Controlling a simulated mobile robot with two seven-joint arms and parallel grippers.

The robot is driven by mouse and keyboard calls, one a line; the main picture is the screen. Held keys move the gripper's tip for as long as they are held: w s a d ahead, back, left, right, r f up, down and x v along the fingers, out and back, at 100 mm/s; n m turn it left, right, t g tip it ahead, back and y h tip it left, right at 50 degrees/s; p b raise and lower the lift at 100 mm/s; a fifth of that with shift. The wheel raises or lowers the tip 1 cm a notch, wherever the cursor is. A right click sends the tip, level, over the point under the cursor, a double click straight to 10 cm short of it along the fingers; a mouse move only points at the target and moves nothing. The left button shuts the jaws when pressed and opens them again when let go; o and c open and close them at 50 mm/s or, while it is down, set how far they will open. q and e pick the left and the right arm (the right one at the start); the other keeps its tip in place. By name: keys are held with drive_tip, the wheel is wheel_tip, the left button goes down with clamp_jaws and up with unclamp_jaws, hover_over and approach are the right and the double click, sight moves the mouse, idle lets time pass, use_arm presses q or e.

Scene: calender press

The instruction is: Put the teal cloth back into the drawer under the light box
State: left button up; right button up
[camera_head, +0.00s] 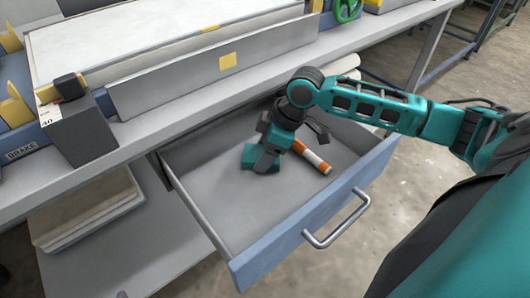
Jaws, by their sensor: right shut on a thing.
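The drawer (305,222) stands pulled open, with a blue front and a silver handle. My right gripper (266,160) reaches down into it from the right and is shut on the teal cloth (249,155). The cloth shows as a small teal patch at the jaws, at or just above the drawer floor; I cannot tell whether it touches. The gripper hides part of it. A light box (160,35) with a pale top seems to be the long unit on the bench above the drawer. My left gripper is not in view.
An orange and white cylinder (311,156) lies in the drawer, close right of my gripper. The drawer's front and left floor is bare. A dark grey block (78,128) stands at the bench's left by a BRAKE label. A pale stack (88,208) lies on the lower shelf.

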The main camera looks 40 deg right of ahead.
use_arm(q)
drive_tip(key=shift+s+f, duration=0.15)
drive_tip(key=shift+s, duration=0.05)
use_arm(e)
drive_tip(key=shift+f, duration=0.1)
drive_tip(key=o, duration=0.9)
drive_tip(key=shift+f, duration=0.1)
drive_tip(key=shift+o, duration=0.2)
use_arm(q)
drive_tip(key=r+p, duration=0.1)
drive_tip(key=p, duration=0.2)
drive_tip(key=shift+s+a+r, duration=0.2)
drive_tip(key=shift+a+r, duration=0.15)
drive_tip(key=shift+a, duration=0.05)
use_arm(e)
drive_tip(key=v, duration=1.2)
drive_tip(key=shift+a, duration=0.15)
